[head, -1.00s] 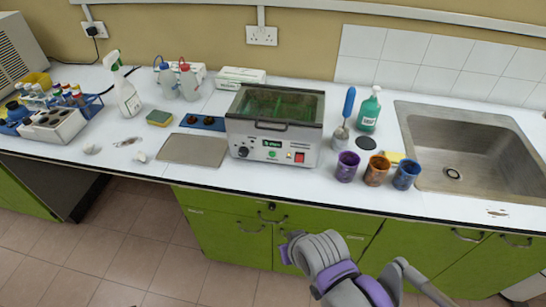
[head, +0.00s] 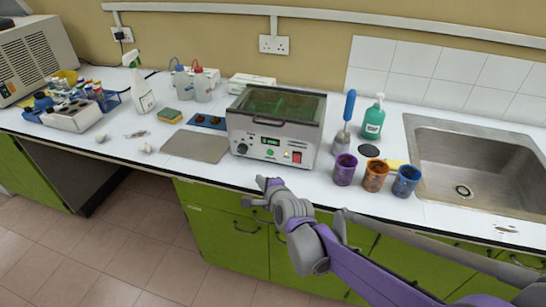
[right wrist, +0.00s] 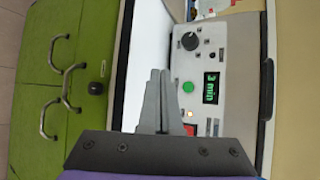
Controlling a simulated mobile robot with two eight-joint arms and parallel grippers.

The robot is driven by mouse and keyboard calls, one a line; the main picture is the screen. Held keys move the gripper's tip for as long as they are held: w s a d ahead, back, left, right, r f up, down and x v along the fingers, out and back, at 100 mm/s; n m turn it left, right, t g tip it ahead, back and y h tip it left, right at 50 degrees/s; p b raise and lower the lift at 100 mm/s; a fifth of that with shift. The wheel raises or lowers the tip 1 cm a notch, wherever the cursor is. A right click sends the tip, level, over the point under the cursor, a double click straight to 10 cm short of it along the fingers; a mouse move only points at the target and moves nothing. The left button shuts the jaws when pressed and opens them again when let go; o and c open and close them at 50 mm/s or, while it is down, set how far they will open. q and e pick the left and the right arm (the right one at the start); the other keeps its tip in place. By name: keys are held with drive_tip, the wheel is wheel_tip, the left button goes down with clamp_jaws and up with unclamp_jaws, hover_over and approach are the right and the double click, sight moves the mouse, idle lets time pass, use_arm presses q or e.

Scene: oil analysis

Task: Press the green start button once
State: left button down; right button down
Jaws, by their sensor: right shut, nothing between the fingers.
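The green start button (head: 270,153) is on the front panel of the grey water bath (head: 305,137), below a small lit display. In the right wrist view the green button (right wrist: 188,87) sits beside the display (right wrist: 211,88), which reads "3 min". My right gripper (head: 268,182) is shut and empty, in front of the counter edge and below the panel. In the right wrist view its closed fingertips (right wrist: 160,74) are to the left of the button and look apart from it. My left gripper is not in view.
The panel also has a black knob (head: 242,149) and a red switch (head: 297,157). Purple (head: 344,170), orange (head: 375,176) and blue (head: 406,181) cups stand to the right, before the sink (head: 478,213). A grey tray (head: 195,146) lies left of the bath.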

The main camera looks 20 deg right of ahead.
sight(270, 153)
drive_tip(key=shift+w, duration=0.1)
drive_tip(key=w+d, duration=0.1)
drive_tip(key=w, duration=0.1)
drive_tip(key=w+d+p, duration=0.1)
drive_tip(key=w, duration=0.1)
drive_tip(key=w+d, duration=0.2)
drive_tip(key=shift+p, duration=0.3)
drive_tip(key=shift+w+d, duration=0.45)
drive_tip(key=shift+w, duration=0.1)
drive_tip(key=shift+d, duration=0.1)
idle(1.6)
drive_tip(key=shift+w+d, duration=0.15)
drive_tip(key=shift+w, duration=0.2)
drive_tip(key=shift+w+d, duration=0.2)
drive_tip(key=shift+w, duration=0.1)
idle(0.6)
idle(0.3)
drive_tip(key=shift+s+a, duration=0.45)
drive_tip(key=shift+s, duration=0.25)
